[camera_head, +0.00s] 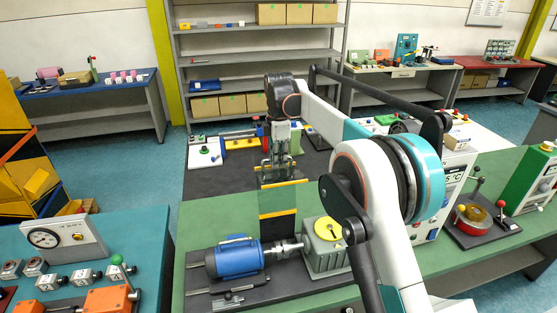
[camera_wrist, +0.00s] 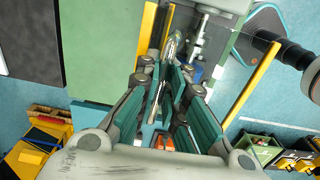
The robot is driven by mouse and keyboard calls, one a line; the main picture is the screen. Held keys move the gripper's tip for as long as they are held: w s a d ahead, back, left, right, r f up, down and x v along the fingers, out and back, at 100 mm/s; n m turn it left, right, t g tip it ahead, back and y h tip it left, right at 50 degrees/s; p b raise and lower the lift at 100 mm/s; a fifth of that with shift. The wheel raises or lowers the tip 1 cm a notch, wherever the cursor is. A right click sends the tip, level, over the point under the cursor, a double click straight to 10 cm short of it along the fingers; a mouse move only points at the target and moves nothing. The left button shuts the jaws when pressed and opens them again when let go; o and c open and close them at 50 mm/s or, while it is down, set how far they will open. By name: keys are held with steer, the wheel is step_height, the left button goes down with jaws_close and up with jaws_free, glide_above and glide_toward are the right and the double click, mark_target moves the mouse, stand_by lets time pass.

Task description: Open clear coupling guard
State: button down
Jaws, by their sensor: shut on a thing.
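The clear coupling guard (camera_head: 278,200) is a see-through panel with yellow edge strips. In the head view it stands raised behind the coupling (camera_head: 287,247), between the blue motor (camera_head: 236,258) and the grey gearbox (camera_head: 325,247). My gripper (camera_head: 279,165) is at the guard's upper edge. In the wrist view my gripper (camera_wrist: 170,98) has its teal fingers close together around a thin metal bar, which seems to be the guard's handle. A yellow edge strip (camera_wrist: 250,85) of the guard runs to the right of the fingers. The exact contact is partly hidden by the fingers.
The motor and gearbox stand on a dark base plate on a green bench (camera_head: 222,213). A grey control box (camera_head: 452,180) is to the right behind my arm. A bench with a gauge panel (camera_head: 62,238) is at the left. Shelves (camera_head: 260,55) stand behind.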

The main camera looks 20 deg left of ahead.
steer(key=c, duration=1.7)
jaws_free()
steer(key=shift+s+r, duration=0.1)
steer(key=shift+r, duration=0.1)
step_height(320, 180, up, 12)
